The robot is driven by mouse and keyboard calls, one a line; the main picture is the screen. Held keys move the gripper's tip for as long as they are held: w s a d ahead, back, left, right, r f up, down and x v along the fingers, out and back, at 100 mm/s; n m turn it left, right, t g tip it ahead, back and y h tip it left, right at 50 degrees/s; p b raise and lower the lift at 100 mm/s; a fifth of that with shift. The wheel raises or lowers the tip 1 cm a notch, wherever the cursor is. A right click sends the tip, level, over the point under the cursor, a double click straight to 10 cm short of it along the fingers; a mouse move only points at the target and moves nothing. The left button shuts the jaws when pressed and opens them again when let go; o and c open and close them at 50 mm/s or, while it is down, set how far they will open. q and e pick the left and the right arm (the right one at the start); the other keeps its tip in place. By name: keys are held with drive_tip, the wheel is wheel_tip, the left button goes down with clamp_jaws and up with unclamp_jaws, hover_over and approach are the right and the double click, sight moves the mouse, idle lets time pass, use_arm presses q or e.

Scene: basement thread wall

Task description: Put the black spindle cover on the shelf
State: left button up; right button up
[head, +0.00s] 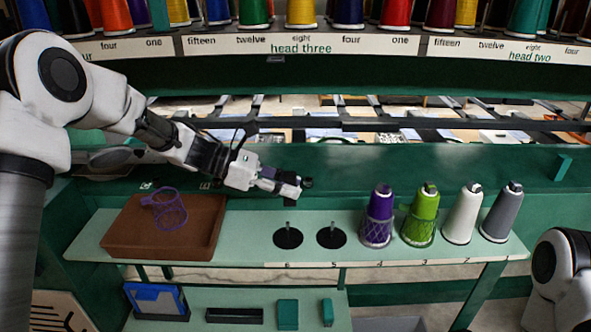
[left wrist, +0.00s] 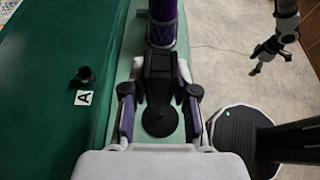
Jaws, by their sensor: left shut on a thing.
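My left gripper (head: 298,187) is above the pale green shelf (head: 250,222), behind the two empty black spindle discs. Its fingers are shut on a black thing, which looks like the black spindle cover; the fingers hide most of it. In the left wrist view, the fingers (left wrist: 158,75) close over this dark shape, with one black disc (left wrist: 160,120) below. A small black round piece (left wrist: 83,77) stands beside the "A" label on the dark green ledge. My right gripper (left wrist: 258,66) shows small at the upper right of that view; its jaws are unclear.
A brown tray (head: 120,240) with a purple net (head: 168,210) is at the shelf's left. Purple (head: 379,220), green (head: 421,222), white (head: 462,218) and grey (head: 501,216) cones stand on the right. The shelf between tray and purple cone holds two empty discs (head: 288,239) (head: 331,238) with upright pins.

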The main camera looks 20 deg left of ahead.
sight(287, 223)
use_arm(q)
drive_tip(key=shift+s+f, duration=0.3)
drive_tip(key=shift+f, duration=0.05)
wheel_tip(287, 223, down, 8)
drive_tip(key=b, duration=0.3)
drive_tip(key=shift+s+r, duration=0.1)
drive_tip(key=shift+r, duration=0.15)
drive_tip(key=shift+c, duration=0.7)
drive_tip(key=shift+f+b, duration=0.15)
drive_tip(key=shift+b, duration=0.2)
drive_tip(key=shift+a+b, duration=0.1)
drive_tip(key=shift+b, duration=0.2)
